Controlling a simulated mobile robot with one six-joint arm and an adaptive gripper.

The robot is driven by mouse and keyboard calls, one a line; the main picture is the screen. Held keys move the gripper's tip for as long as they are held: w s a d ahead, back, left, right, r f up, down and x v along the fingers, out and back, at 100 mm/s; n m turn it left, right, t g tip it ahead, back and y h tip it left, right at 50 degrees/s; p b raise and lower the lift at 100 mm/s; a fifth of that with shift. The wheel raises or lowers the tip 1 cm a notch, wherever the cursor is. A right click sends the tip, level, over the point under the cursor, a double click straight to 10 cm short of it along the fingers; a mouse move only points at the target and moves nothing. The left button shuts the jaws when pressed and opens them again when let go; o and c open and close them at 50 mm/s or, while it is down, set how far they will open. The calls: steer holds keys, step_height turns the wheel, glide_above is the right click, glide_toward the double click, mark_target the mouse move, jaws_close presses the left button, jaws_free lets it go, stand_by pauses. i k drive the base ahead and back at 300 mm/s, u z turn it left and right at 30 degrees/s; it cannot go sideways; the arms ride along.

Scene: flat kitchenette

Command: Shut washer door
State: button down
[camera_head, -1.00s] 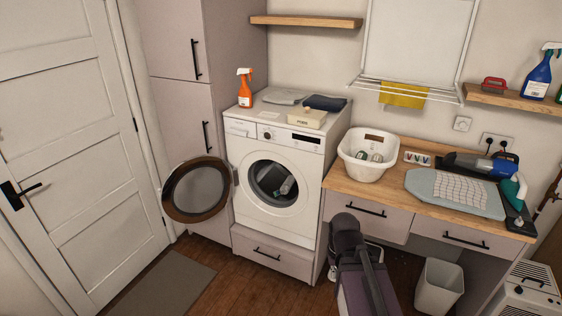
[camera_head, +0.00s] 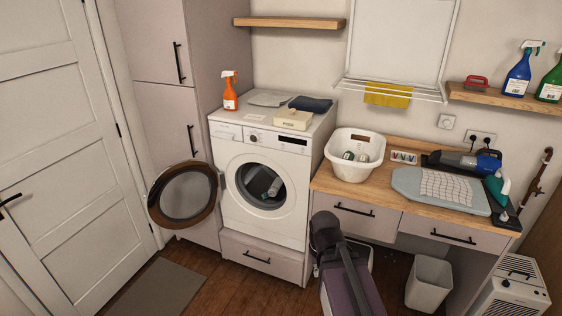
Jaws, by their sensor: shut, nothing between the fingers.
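The white front-loading washer (camera_head: 262,185) stands against the back wall, left of the wooden counter. The drum opening (camera_head: 261,185) is uncovered and some light-coloured items show inside. My gripper cannot be made out in this view, and nothing is seen touching the washer door.
A tall cabinet (camera_head: 160,110) stands behind the open door. A grey mat (camera_head: 158,290) lies on the wooden floor at front left. A drawer (camera_head: 262,254) is below the washer. A white basket (camera_head: 354,155) is on the counter; a bin (camera_head: 430,284) stands underneath at right.

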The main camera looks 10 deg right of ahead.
mark_target(152, 200)
steer(key=i, duration=0.95)
steer(key=u, duration=0.05)
